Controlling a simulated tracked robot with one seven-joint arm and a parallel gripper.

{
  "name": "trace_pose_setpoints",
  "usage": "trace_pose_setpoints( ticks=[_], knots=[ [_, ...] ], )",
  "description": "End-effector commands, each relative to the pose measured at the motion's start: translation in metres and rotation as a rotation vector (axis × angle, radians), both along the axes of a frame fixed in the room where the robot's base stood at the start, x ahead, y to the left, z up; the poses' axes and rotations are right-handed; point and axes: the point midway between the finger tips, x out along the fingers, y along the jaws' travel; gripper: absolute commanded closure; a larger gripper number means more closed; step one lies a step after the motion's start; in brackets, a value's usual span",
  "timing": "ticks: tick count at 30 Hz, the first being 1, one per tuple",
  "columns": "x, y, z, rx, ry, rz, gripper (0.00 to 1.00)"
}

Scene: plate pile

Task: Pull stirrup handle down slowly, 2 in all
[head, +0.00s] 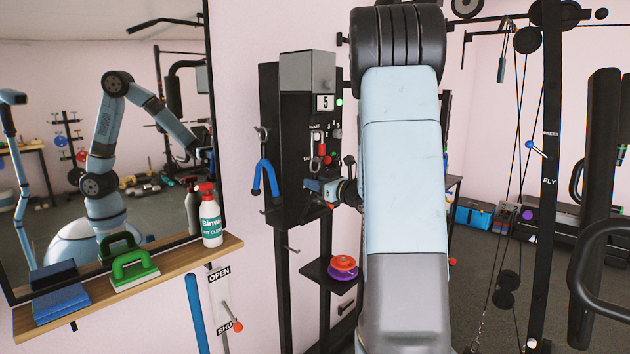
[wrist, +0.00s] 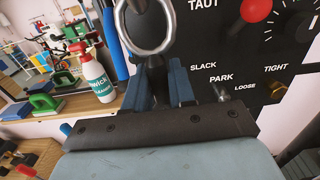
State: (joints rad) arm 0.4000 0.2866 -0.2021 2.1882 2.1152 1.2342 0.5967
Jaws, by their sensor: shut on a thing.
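A blue stirrup handle (head: 272,178) hangs from a hook on the left side of the black machine column (head: 268,100). A blue upright piece, probably this handle, shows left of my fingers in the wrist view (wrist: 114,52). My gripper (head: 324,188) is at the lower front of the column's control panel, right of the stirrup and apart from it. In the wrist view my gripper (wrist: 157,84) is shut on a narrow dark piece below a metal ring (wrist: 150,45). Its lower part is hidden between the fingers.
The panel (wrist: 225,50) carries a red knob (wrist: 256,10) and SLACK, PARK, LOOSE and TIGHT labels. A numbered display (head: 324,102) reads 5. A wooden shelf (head: 190,258) holds a spray bottle (head: 211,220) and green brush (head: 134,268). A small black shelf (head: 318,270) sits below my gripper.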

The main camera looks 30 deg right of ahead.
Motion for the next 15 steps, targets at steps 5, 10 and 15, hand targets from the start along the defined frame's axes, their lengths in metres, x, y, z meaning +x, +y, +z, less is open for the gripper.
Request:
trace_pose_setpoints(
  ticks=[5,10,15],
  knots=[
    [0.0,0.0,-0.001,0.0,0.003,-0.001,1.0],
    [0.0,0.0,-0.006,0.001,0.004,-0.001,1.0],
    [0.0,0.0,-0.019,0.001,0.007,-0.001,1.0]
  ],
)
